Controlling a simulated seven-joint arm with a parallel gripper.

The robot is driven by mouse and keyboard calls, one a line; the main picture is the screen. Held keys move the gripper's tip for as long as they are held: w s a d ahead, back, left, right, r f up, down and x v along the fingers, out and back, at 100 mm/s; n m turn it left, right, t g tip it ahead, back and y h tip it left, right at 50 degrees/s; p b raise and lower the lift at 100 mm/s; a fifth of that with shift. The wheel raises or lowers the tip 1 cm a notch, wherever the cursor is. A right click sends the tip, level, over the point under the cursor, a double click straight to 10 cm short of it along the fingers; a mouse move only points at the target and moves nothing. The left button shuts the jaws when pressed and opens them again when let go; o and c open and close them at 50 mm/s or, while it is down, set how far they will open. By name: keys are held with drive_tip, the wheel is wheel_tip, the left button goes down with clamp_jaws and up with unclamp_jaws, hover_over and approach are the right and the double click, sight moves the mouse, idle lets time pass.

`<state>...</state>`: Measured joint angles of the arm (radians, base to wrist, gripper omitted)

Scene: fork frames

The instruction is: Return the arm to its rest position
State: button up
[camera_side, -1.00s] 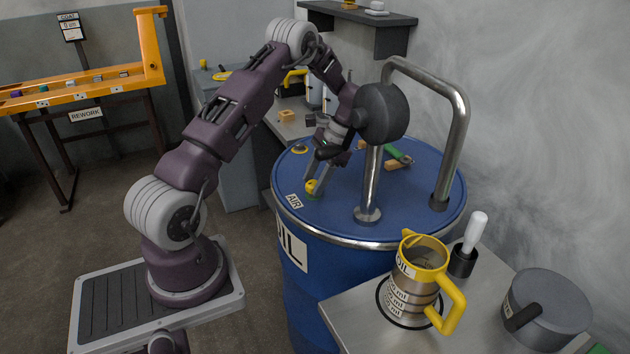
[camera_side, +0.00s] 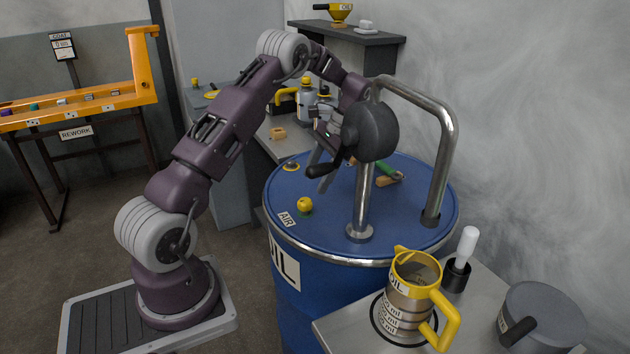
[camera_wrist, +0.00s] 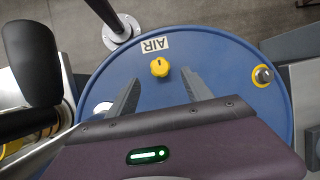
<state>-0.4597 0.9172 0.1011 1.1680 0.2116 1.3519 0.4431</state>
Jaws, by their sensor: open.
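My gripper (camera_side: 318,170) is open and empty, held above the blue oil drum's lid (camera_side: 335,220). In the wrist view its two fingers stand apart, with the gap between their tips around (camera_wrist: 160,78). A yellow knob (camera_side: 305,205) sits on the lid beside the AIR label (camera_side: 287,218), below my fingers and apart from them. In the wrist view the yellow knob (camera_wrist: 159,67) shows just beyond the fingertips. My arm is bent over the drum from its base at the left.
A steel pipe loop (camera_side: 450,130) rises from the lid close to my gripper. A yellow-rimmed oil jug (camera_side: 410,290) and a grey pan (camera_side: 545,320) stand on the front right table. A shelf (camera_side: 350,35) hangs at the back.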

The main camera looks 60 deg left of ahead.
drive_tip(key=s+a+r+n+t+y, duration=0.1)
drive_tip(key=s+a+r+n+y, duration=0.1)
drive_tip(key=r, duration=0.5)
drive_tip(key=s+a+r+n+t+y, duration=0.1)
drive_tip(key=s+r+n+y, duration=0.15)
drive_tip(key=r, duration=0.55)
drive_tip(key=s+d+r+m+t+h, duration=0.1)
drive_tip(key=s+d+r+t+h, duration=0.2)
drive_tip(key=d, duration=0.8)
drive_tip(key=s+d+m+t+h, duration=0.1)
drive_tip(key=s+d+m+t, duration=0.1)
drive_tip(key=s+d, duration=0.5)
drive_tip(key=s+d+m+t+h, duration=0.1)
drive_tip(key=s+d+t, duration=0.2)
drive_tip(key=s+d, duration=0.5)
drive_tip(key=d, duration=0.4)
drive_tip(key=shift+d+m+h, duration=0.35)
drive_tip(key=shift+d, duration=0.05)
